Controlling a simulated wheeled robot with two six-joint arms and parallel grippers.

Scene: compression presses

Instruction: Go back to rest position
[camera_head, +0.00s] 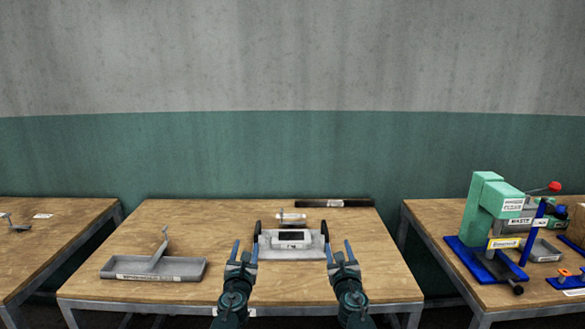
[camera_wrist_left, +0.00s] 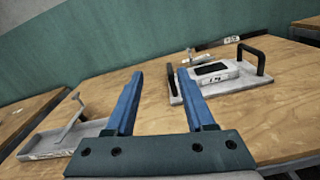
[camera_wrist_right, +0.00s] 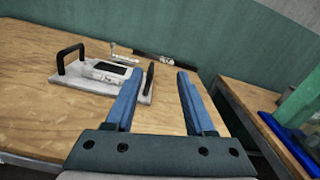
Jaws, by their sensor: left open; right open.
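My left gripper (camera_head: 245,254) is open and empty above the front of the middle table, left of a light grey plate (camera_head: 268,253) with two black handles. Its blue fingers also show apart in the left wrist view (camera_wrist_left: 154,98). My right gripper (camera_head: 338,252) is open and empty, right of the same plate. Its fingers stand apart in the right wrist view (camera_wrist_right: 157,100). The plate carries a white block with a dark top (camera_head: 291,237). It lies between the two grippers, and both appear clear of its handles.
A grey tray (camera_head: 185,270) with a divider and an upright piece stands on the left of the middle table (camera_head: 225,215). A black bar (camera_head: 333,203) and a small whitish part (camera_head: 291,216) lie behind the plate. A green press (camera_head: 482,205) stands on the right table.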

